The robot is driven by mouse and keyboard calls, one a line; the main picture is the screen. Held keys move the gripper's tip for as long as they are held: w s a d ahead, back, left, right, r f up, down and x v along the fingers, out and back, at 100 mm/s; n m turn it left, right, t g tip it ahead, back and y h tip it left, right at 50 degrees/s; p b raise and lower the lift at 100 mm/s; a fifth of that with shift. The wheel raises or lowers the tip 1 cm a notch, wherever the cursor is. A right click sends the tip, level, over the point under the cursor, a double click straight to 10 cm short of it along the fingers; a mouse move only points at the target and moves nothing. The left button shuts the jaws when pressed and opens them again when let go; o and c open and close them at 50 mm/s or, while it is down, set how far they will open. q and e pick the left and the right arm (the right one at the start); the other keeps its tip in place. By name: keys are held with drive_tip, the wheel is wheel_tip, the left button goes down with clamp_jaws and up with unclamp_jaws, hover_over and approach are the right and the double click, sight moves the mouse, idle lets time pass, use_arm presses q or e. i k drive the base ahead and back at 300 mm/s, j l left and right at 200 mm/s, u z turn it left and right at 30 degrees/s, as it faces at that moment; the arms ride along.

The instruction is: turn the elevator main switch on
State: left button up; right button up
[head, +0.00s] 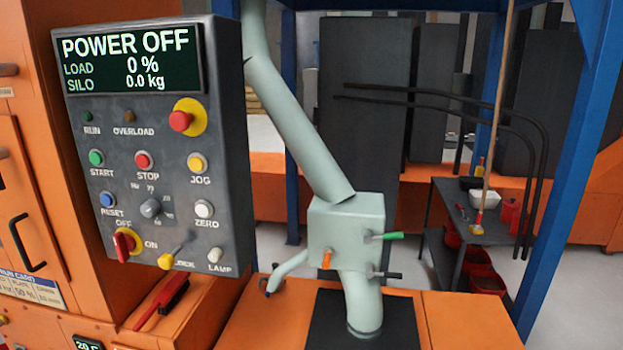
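The control panel (232,130) is a dark grey box at the left of the head view. Its display (130,62) reads POWER OFF, LOAD 0 % and SILO 0.0 kg. The main switch (123,246) is a red handle on a yellow plate at the panel's lower left corner. The label OFF is above it and ON is to its right. The handle stands roughly upright, on the OFF side. Neither of my grippers is in view, and nothing touches the switch.
Above the switch are a blue RESET button (107,200) and a grey dial (150,208). A yellow-ended lever (166,261) sticks out to its right. A pale green chute (345,225) stands right of the panel. A dark shelf cart (470,235) stands behind, near a blue post (565,170).

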sight(123, 243)
drive_tip(key=u, duration=1.25)
